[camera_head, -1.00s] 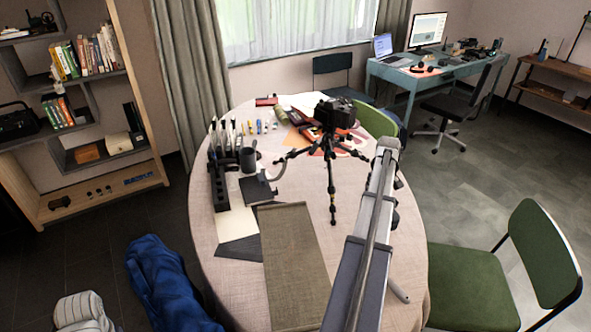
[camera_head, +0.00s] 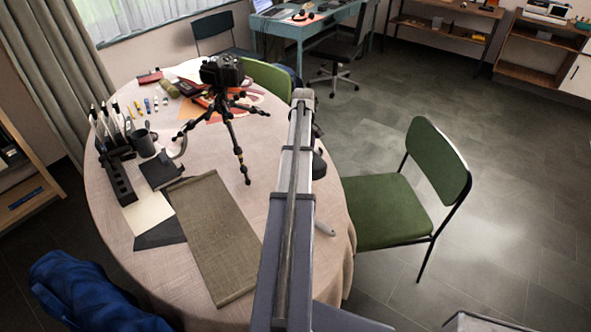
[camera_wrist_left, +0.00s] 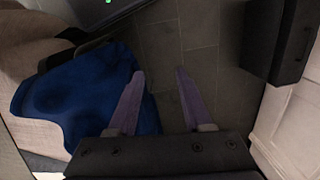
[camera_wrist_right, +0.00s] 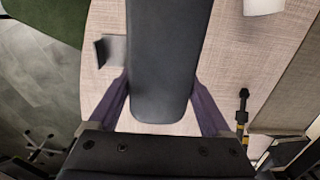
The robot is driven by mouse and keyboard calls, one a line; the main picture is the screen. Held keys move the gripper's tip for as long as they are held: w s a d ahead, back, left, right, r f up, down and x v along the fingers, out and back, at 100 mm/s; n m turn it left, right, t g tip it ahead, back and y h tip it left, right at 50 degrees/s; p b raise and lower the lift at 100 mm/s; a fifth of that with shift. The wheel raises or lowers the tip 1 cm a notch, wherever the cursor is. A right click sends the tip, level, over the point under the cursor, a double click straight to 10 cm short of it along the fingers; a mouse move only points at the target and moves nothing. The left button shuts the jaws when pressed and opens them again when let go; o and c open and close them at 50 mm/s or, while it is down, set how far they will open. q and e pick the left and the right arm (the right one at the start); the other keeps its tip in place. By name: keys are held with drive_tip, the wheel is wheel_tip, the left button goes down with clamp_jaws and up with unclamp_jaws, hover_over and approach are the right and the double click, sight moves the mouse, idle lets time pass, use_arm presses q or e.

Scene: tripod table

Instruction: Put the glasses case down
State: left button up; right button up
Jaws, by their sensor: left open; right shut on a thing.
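The glasses case (camera_wrist_right: 170,60) is a long dark grey case with a rounded end in the right wrist view. My right gripper (camera_wrist_right: 165,108) is shut on it, one finger on each side, with the pale tablecloth behind it. Whether the case touches the table is not clear. In the head view my right arm covers the gripper and most of what it holds. My left gripper (camera_wrist_left: 158,78) is open and empty, above the dark floor and a blue cloth item (camera_wrist_left: 85,95). It is not seen in the head view.
The round table (camera_head: 190,155) bears a camera on a tripod (camera_head: 228,105), a brown mat (camera_head: 215,235), a black organiser (camera_head: 118,180) and a dark cup (camera_head: 142,142). A green chair (camera_head: 385,210) stands at its right. Bare cloth lies between the tripod and mat.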

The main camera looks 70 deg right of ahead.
drive_tip(key=shift+f+b, duration=3.25)
drive_tip(key=shift+f, duration=0.65)
drive_tip(key=shift+r, duration=0.15)
drive_tip(key=o, duration=1.4)
wheel_tip(320, 180, up, 12)
drive_tip(key=p, duration=1.2)
